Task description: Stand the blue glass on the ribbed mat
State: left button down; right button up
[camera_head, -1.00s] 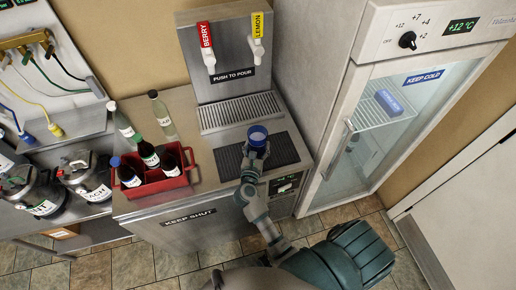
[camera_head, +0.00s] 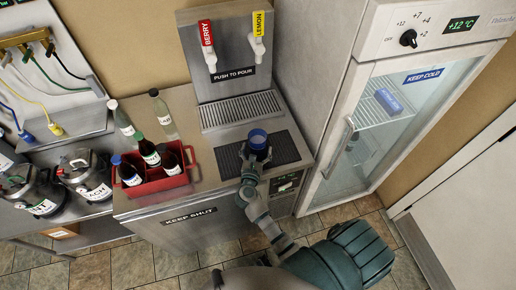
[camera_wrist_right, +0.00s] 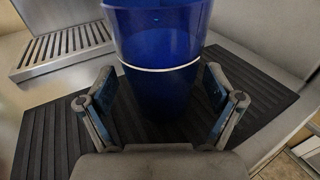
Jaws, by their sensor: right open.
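The blue glass (camera_head: 257,139) stands upright on the black ribbed mat (camera_head: 285,148) on the steel counter. In the right wrist view the blue glass (camera_wrist_right: 157,75) has a pale band around it, and its top is cut off by the frame. The ribbed mat (camera_wrist_right: 50,140) spreads to both sides under it. My right gripper (camera_head: 256,158) is at the near side of the glass. In the right wrist view the fingers of the right gripper (camera_wrist_right: 160,112) are spread, one on each side of the glass, with gaps visible. My left gripper is not in view.
A drip grate (camera_head: 240,110) under the berry and lemon taps lies behind the mat. A red crate (camera_head: 160,180) with bottles stands to the left, with two more bottles behind it. A glass-door fridge (camera_head: 365,130) stands close on the right.

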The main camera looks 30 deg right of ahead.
jog(key=shift+a+r, duration=0.1)
jog(key=shift+a, duration=0.25)
jog(key=b+v, duration=0.1)
jog(key=v, duration=0.9)
jog(key=shift+s+b, duration=0.35)
jog(key=shift+s+a+r, duration=0.15)
jog(key=shift+s+a, duration=0.25)
jog(key=shift+a, duration=0.2)
jog(key=shift+d, duration=0.2)
